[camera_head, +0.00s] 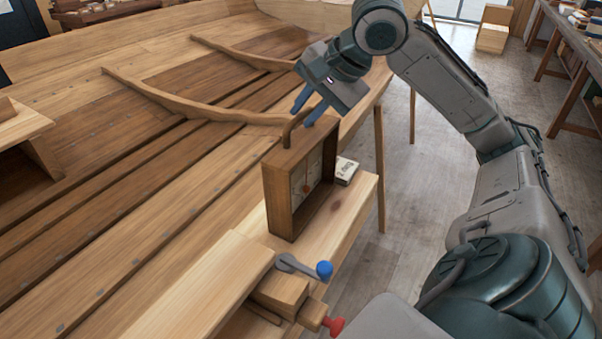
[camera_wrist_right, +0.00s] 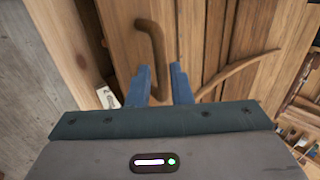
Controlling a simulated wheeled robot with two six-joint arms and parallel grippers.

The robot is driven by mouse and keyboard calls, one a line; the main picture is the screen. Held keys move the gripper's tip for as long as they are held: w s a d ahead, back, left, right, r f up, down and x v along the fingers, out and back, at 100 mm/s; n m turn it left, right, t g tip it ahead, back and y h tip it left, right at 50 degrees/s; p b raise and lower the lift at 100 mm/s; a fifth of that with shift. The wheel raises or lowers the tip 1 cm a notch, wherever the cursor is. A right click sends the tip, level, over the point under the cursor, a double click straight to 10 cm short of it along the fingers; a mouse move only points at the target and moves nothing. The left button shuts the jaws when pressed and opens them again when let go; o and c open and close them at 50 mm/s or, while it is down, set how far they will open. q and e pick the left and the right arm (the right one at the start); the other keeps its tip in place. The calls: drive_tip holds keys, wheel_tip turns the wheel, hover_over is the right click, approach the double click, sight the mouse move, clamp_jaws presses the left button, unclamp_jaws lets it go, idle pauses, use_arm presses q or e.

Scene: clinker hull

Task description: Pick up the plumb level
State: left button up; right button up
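The plumb level is an upright wooden box frame (camera_head: 277,198) with a curved handle on top (camera_head: 287,128). Its open face shows a pale dial with a small orange-red part. It stands on a light wooden plank. My right gripper (camera_head: 306,112) is just above the handle, its two blue fingers apart and empty. My left gripper is not in view.
A small labelled block (camera_head: 346,170) lies on the plank (camera_head: 341,215) right beside the frame. A tool with a blue knob (camera_head: 324,270) and a red knob (camera_head: 334,326) are in front. The planked hull (camera_head: 130,225) with curved ribs fills the left. Grey floor lies right.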

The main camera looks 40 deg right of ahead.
drive_tip(key=shift+x, duration=1.5)
drive_tip(key=shift+r, duration=0.15)
clamp_jaws()
